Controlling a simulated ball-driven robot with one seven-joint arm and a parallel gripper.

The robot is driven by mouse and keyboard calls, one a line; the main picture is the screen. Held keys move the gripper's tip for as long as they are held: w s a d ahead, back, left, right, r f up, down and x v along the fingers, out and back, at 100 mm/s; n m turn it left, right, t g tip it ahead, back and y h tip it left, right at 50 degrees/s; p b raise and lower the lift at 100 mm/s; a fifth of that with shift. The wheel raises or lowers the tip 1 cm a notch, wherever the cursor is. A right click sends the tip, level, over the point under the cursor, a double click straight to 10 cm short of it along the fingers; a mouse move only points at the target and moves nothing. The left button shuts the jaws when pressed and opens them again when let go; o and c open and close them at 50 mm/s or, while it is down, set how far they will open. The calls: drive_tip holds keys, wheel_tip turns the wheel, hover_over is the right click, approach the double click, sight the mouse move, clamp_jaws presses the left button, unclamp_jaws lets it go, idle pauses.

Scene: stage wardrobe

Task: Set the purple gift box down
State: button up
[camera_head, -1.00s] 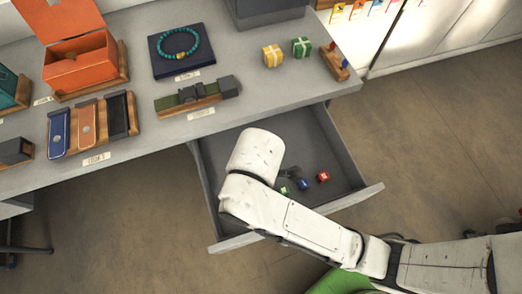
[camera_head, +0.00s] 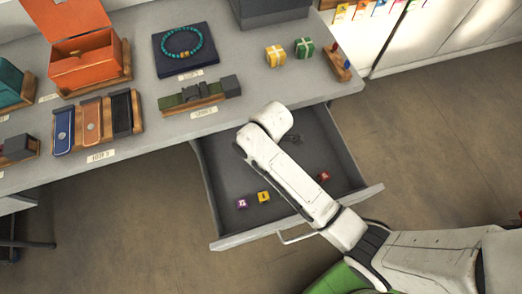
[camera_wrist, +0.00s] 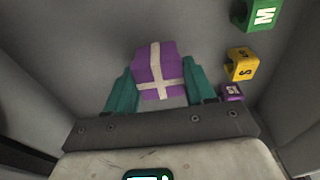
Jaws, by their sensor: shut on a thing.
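The purple gift box (camera_wrist: 157,80) with a white cross ribbon is between the teal fingers of my gripper (camera_wrist: 158,68) in the wrist view. My gripper is shut on it. The open grey drawer (camera_head: 215,180) lies below my arm in the head view, and its grey inside surrounds the box in the wrist view. I cannot tell whether the box touches the drawer floor. In the head view my arm hides the box, and only a small dark part of the gripper area shows.
On the desk (camera_head: 225,122) above stand a yellow gift box (camera_head: 275,55) and a green gift box (camera_head: 304,47).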

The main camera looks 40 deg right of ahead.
drive_tip(key=shift+f, duration=0.75)
drive_tip(key=shift+f, duration=0.15)
drive_tip(key=o, duration=1)
drive_tip(key=r, duration=0.4)
drive_tip(key=d+r, duration=0.1)
drive_tip(key=r, duration=0.7)
drive_tip(key=shift+s+d+r, duration=0.15)
drive_tip(key=shift+s+d, duration=0.05)
drive_tip(key=shift+d, duration=0.1)
